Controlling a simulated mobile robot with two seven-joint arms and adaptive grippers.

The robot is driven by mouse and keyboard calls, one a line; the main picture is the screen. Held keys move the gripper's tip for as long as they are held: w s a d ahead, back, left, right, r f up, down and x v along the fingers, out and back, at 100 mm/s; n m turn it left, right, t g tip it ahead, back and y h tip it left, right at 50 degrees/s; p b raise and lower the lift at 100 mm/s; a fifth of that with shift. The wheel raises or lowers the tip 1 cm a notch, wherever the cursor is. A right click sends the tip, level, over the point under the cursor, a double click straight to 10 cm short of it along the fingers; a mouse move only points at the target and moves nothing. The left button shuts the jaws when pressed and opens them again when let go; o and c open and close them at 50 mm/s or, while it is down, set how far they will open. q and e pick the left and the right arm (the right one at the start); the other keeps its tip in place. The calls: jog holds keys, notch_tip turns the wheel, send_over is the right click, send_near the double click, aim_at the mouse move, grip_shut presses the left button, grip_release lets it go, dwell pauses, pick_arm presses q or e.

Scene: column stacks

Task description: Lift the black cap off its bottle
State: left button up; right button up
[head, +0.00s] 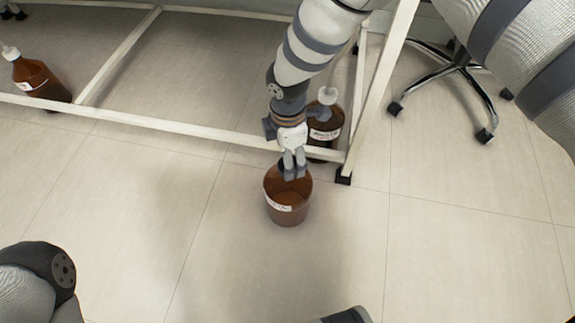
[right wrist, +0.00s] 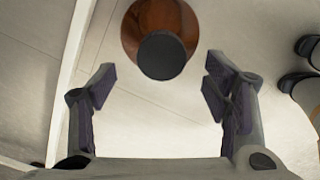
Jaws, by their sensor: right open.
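A brown bottle (head: 287,207) with a white label stands upright on the floor near the middle of the head view. My right gripper (head: 293,170) is over its upper part and hides the cap there. In the right wrist view the round black cap (right wrist: 162,56) sits on the brown bottle (right wrist: 150,15), seen from above. The open fingers of my right gripper (right wrist: 163,88) are spread wide and empty, with the cap beyond their tips and roughly centred between them.
A second brown bottle with a white cap (head: 325,128) stands close behind my right gripper, by a white frame leg (head: 380,85). Another brown bottle (head: 38,80) is at the far left. A wheeled chair base (head: 462,68) is at upper right. Floor in front is clear.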

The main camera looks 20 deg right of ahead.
notch_tip(320, 180, down, 4)
jog(key=shift+a+r+b, duration=0.15)
jog(key=shift+r+b, duration=0.05)
jog(key=shift+b, duration=0.3)
pick_arm(q)
jog(key=shift+s+f, duration=0.3)
jog(key=shift+f, duration=0.15)
pick_arm(e)
jog(key=shift+r, duration=0.2)
jog(key=c, duration=0.8)
jog(key=shift+c, duration=0.2)
notch_tip(320, 180, up, 4)
jog(key=shift+f+p, duration=0.15)
jog(key=shift+p, duration=0.7)
pick_arm(q)
notch_tip(320, 180, up, 6)
jog(key=w+t+p, duration=0.1)
jog(key=w+p, duration=0.1)
jog(key=p, duration=0.4)
jog(key=shift+w+a+r+p, duration=0.15)
jog(key=shift+w+r+p, duration=0.1)
jog(key=shift+w+p, duration=0.15)
pick_arm(e)
jog(key=s+a+r, duration=0.6)
jog(key=s+r, duration=0.3)
jog(key=s, duration=0.3)
jog(key=shift+s, duration=0.3)
